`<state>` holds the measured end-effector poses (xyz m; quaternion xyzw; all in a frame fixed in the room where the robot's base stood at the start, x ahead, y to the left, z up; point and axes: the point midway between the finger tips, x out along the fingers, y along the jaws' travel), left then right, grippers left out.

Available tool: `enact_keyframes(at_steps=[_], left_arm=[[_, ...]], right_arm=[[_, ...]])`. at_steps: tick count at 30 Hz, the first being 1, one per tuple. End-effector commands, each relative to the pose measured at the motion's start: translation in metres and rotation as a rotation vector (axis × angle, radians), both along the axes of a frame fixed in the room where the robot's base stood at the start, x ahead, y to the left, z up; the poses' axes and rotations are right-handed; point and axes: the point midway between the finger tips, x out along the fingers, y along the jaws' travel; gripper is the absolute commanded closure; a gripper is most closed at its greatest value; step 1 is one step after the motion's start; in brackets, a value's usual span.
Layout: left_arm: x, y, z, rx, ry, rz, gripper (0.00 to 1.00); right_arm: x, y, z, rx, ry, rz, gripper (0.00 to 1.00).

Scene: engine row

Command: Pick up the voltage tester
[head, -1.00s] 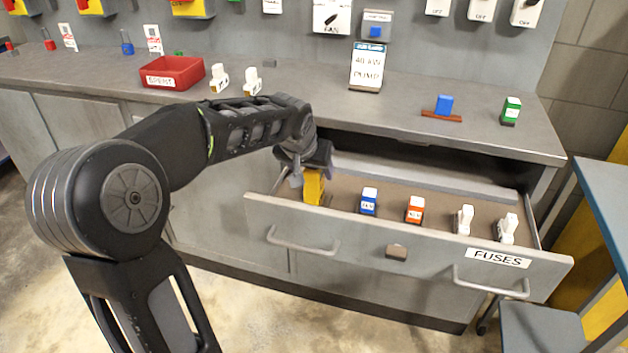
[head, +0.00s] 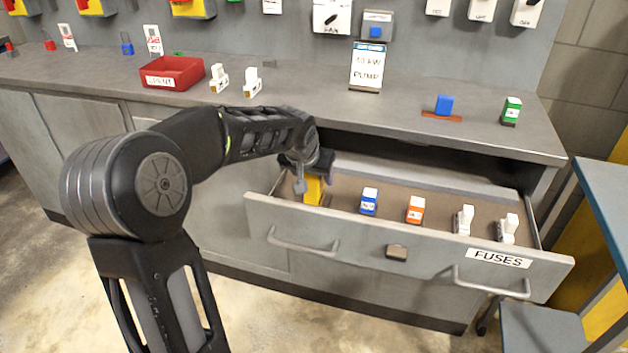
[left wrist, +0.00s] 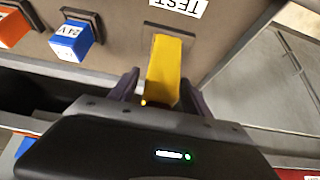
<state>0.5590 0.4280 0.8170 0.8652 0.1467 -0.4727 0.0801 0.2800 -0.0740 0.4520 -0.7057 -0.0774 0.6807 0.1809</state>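The yellow voltage tester (head: 313,189) stands at the left end of the open drawer (head: 440,252). In the left wrist view the tester (left wrist: 166,70) is beside a white TEST label (left wrist: 178,5). My left gripper (head: 312,172) is low over the drawer at the tester. In the left wrist view the gripper's (left wrist: 165,88) two dark fingers are open on either side of the tester's near end, with a narrow gap showing on its left. The gripper partly hides the tester in the head view. My right gripper is in neither view.
The drawer also holds a blue fuse (head: 369,201), an orange fuse (head: 415,209) and two white fuses (head: 464,219). The counter edge overhangs the drawer's back. A red bin (head: 172,74) and several small parts sit on the counter (head: 310,95).

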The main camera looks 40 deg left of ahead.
Motion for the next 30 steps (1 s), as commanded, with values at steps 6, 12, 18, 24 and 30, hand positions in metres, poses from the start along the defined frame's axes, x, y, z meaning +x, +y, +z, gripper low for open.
enact_keyframes(at_steps=[6,12,18,24,30], left_arm=[[-0.0001,0.0000,0.0001,0.000,0.000,0.000,0.63],[-0.0001,0.0000,0.0001,0.000,0.000,0.000,0.79],[-0.0001,0.0000,0.0001,0.000,0.000,0.000,0.95],[-0.0001,0.0000,0.0001,0.000,0.000,0.000,1.00],[0.0003,0.0001,0.0008,0.001,-0.002,0.000,1.00]], right_arm=[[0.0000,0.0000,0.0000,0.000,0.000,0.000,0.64],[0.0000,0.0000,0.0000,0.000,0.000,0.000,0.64],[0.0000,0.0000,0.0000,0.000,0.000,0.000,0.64],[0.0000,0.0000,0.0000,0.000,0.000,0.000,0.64],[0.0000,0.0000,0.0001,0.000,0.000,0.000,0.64]])
